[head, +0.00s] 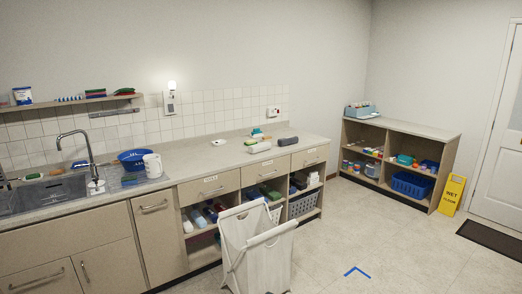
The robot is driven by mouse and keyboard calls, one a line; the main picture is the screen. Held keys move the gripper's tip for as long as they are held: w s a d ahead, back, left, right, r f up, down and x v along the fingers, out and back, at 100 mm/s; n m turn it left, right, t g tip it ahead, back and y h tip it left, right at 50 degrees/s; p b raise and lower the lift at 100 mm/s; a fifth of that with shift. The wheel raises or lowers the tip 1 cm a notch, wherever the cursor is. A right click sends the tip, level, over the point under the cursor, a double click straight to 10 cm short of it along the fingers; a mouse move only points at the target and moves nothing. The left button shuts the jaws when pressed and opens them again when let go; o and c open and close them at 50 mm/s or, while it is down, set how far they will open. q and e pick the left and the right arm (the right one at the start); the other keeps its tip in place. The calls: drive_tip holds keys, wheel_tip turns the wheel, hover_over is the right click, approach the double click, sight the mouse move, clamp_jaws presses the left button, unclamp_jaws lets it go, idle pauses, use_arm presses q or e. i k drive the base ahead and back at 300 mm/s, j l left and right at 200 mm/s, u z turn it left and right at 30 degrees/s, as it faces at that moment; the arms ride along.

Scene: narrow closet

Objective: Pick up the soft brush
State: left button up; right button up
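I cannot tell for certain which thing is the soft brush. A dark, rounded oblong item (287,141) lies on the counter's right part, beside a white oblong item (261,147). A small teal item (257,132) stands just behind them. At the left, a small slim item with a greenish end (31,177) lies at the sink's back edge and may be a brush. These items are too small to make out bristles. Neither of my grippers is in view.
A white laundry hamper (258,250) stands on the floor before the open shelves. The counter (205,156) holds a sink (55,190), blue bowl (136,159) and white jug (152,165). A yellow wet-floor sign (452,194) stands by a low shelf unit (408,131). The right floor is mostly clear.

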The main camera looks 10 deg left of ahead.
sight(266, 138)
drive_tip(key=i+l+u, duration=0.15)
drive_tip(key=i+l, duration=0.2)
drive_tip(key=i, duration=0.3)
drive_tip(key=i+l+u, duration=0.15)
drive_tip(key=i+l, duration=0.3)
drive_tip(key=i, duration=0.15)
drive_tip(key=i+l+u, duration=0.2)
drive_tip(key=i+l, duration=0.3)
drive_tip(key=i+l+u, duration=0.15)
drive_tip(key=i+l, duration=0.5)
drive_tip(key=i+l+u, duration=0.15)
drive_tip(key=i+l, duration=0.4)
drive_tip(key=i+l+u, duration=0.15)
drive_tip(key=i+l, duration=0.35)
drive_tip(key=l, duration=0.3)
